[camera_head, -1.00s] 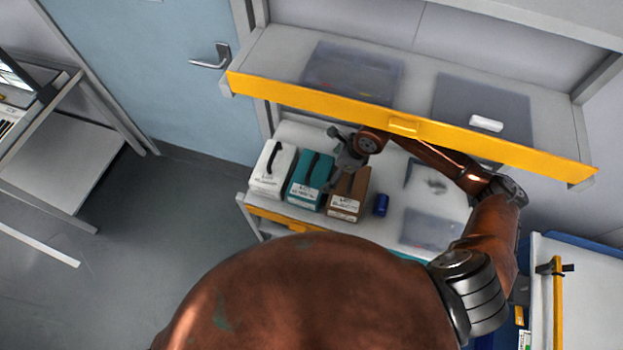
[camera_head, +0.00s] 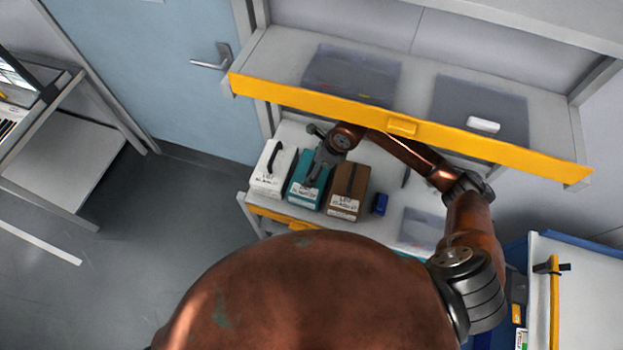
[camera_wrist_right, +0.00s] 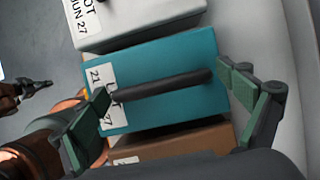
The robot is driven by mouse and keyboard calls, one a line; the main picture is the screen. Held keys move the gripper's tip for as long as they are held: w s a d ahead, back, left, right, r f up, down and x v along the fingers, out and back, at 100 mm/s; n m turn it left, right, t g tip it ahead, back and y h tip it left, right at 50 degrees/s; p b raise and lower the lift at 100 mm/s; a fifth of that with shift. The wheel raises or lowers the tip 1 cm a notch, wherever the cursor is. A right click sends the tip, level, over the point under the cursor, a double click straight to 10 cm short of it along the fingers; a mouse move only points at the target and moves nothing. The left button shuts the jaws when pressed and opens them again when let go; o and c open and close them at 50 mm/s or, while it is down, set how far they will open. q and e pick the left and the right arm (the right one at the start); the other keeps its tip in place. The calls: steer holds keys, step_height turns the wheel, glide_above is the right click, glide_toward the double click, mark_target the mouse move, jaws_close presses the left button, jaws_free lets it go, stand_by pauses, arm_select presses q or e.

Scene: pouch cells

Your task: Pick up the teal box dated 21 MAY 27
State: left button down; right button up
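The teal box (camera_head: 305,193) stands between a white box (camera_head: 271,172) and a brown box (camera_head: 348,192) on the shelf. In the right wrist view the teal box (camera_wrist_right: 150,66) has a dark bar handle (camera_wrist_right: 165,86) on top and a white label reading "21" and "27", partly hidden by a finger. My right gripper (camera_head: 318,166) is over the teal box. In the wrist view my right gripper (camera_wrist_right: 163,87) is open, its green-padded fingers apart near the two ends of the handle. What seems to be my left gripper (camera_wrist_right: 34,88) shows small at the left edge.
A yellow-edged upper shelf (camera_head: 400,126) with clear bins hangs just above my right arm. A small blue item (camera_head: 380,204) stands right of the brown box. The white box's label (camera_wrist_right: 82,18) ends in "JUN 27". The boxes stand close together.

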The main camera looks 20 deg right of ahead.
steer(key=c, duration=1.7)
steer(key=shift+c, duration=0.5)
steer(key=shift+r, duration=0.2)
